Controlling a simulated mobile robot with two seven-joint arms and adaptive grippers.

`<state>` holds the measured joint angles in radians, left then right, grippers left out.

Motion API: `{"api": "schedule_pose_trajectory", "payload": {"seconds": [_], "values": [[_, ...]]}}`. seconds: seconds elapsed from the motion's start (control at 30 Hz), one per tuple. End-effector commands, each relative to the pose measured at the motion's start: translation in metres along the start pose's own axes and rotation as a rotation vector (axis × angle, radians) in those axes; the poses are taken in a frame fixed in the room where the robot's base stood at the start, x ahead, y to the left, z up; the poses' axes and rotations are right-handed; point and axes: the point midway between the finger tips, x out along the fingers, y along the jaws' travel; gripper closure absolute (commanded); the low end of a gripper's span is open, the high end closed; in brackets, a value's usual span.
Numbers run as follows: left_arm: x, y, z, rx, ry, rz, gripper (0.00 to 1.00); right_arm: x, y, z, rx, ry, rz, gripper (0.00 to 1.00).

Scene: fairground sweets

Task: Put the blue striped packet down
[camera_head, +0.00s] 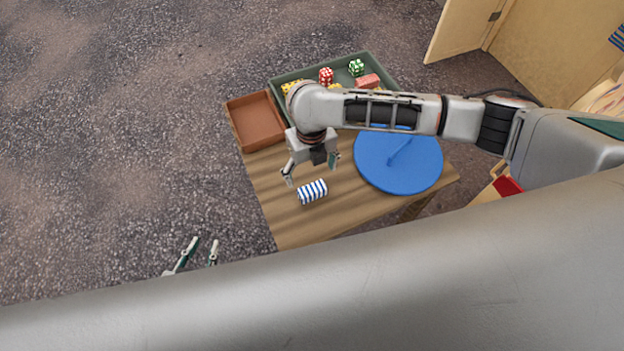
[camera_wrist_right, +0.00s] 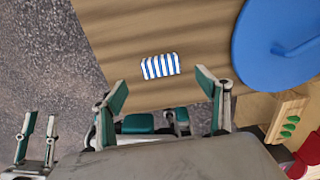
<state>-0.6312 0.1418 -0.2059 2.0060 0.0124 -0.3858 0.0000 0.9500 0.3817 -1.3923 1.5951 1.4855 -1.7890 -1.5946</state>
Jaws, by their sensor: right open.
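The blue striped packet (camera_head: 312,191), a small roll with blue and white stripes, lies on its side on the wooden table (camera_head: 285,222). It also shows in the right wrist view (camera_wrist_right: 160,66), just beyond the fingertips. My right gripper (camera_head: 312,171) is open and empty above the table, close to the packet, with its fingers apart and clear of it. In the wrist view the right gripper (camera_wrist_right: 161,87) has a finger to each side of the packet's line. My left gripper (camera_head: 203,246) is open and empty, off the table's left front side over the ground.
A brown tray (camera_head: 237,101) sits at the table's far left corner. A green tray (camera_head: 320,66) behind my right arm holds several dotted and coloured sweets. A blue round disc (camera_head: 410,178) with a raised bar lies right of the packet. Bare tabletop surrounds the packet.

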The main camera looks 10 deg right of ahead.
Motion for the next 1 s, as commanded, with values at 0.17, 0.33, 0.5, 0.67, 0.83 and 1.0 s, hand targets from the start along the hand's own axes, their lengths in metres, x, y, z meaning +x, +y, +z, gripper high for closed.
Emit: {"api": "schedule_pose_trajectory", "payload": {"seconds": [0.17,0.33,0.5,0.67,0.83,1.0], "values": [[-0.007,0.004,0.003,-0.009,-0.013,0.008,0.73,-0.025,0.0,0.0,-0.001,0.0,0.0,0.25],[-0.006,0.004,0.004,-0.011,-0.017,0.008,0.73,-0.03,0.0,-0.001,-0.001,0.002,-0.001,0.25],[-0.005,0.003,0.003,-0.011,-0.013,0.006,0.73,-0.025,0.011,-0.005,0.034,0.001,0.031,0.25],[-0.005,0.001,0.0,-0.01,-0.007,0.004,0.73,-0.01,0.061,-0.02,0.245,-0.013,0.191,0.25],[-0.005,0.001,-0.002,-0.01,-0.004,0.002,0.73,-0.003,0.122,-0.03,0.64,-0.007,0.449,0.25],[-0.005,0.0,-0.003,-0.01,-0.003,0.001,0.73,-0.004,0.148,-0.03,1.067,0.029,0.682,0.25]]}}
